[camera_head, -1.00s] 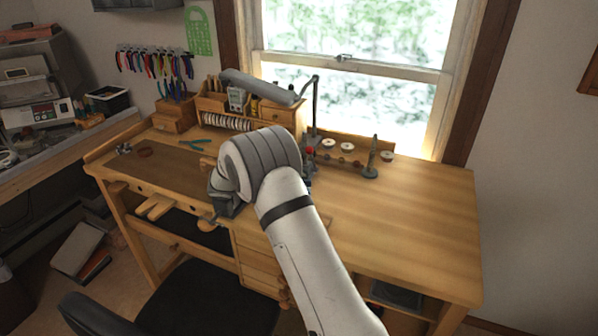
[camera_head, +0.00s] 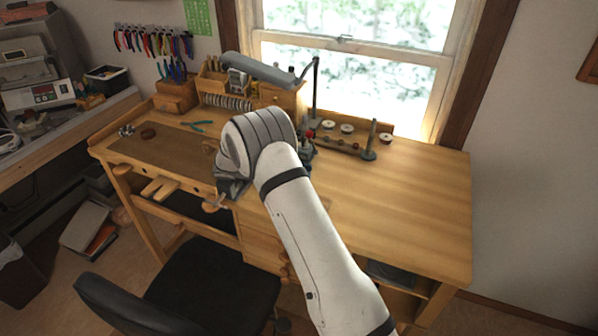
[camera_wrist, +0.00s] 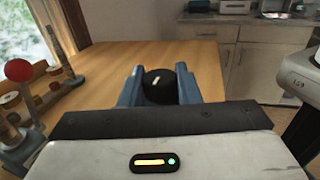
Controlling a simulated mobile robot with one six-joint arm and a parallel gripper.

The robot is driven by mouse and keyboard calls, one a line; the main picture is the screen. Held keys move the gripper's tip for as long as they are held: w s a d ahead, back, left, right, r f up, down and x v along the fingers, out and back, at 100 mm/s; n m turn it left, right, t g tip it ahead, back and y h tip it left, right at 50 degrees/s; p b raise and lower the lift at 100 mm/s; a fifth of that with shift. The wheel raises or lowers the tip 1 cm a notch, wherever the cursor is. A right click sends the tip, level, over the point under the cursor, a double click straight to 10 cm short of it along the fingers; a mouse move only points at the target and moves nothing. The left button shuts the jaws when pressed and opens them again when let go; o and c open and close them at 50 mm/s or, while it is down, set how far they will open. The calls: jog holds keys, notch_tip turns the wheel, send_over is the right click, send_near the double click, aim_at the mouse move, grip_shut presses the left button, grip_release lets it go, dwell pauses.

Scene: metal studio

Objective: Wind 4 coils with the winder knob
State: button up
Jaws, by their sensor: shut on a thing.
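My gripper (camera_wrist: 159,84) has blue fingers, one on each side of a round black knob (camera_wrist: 158,88) with a pale mark on its face. The fingers are shut on the knob. In the wrist view the knob is in front of the wooden bench top (camera_wrist: 204,70). In the head view my white arm reaches over the middle of the bench (camera_head: 420,190) and hides the knob and my fingers. The rest of the winder and any coils cannot be made out.
A red ball on a stand (camera_wrist: 18,71) and wooden-looking spools (camera_wrist: 38,98) are left of my gripper in the wrist view. In the head view, white spools (camera_head: 347,128) and a dark post (camera_head: 371,141) stand near the window. The bench's right side is clear. A black chair (camera_head: 215,285) stands in front.

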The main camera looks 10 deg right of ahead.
jog(key=o, duration=1)
jog(key=shift+c, duration=0.2)
